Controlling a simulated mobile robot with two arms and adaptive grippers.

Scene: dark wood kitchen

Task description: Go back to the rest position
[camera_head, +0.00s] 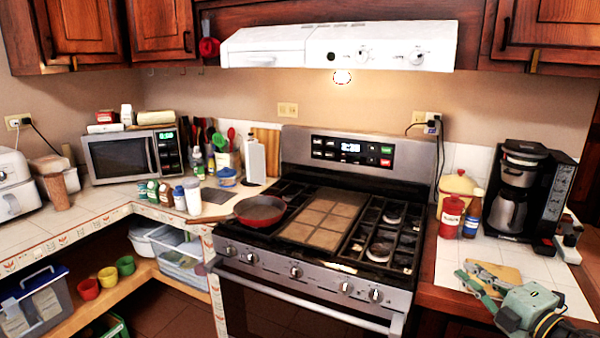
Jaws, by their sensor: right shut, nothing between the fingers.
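My right gripper (472,277) comes in from the lower right corner. It is grey-green, shut and empty, and it shows over the white tiled counter (452,252) right of the stove. A small tan board (500,272) shows right by its fingers; I cannot tell whether they touch. My left gripper is not in view.
The stove (300,270) stands in the middle with a red pan (260,210) on its left burner. A coffee maker (515,190), a red bottle (451,216) and a yellow pot (460,186) stand behind my right gripper. A microwave (135,155) is on the left counter.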

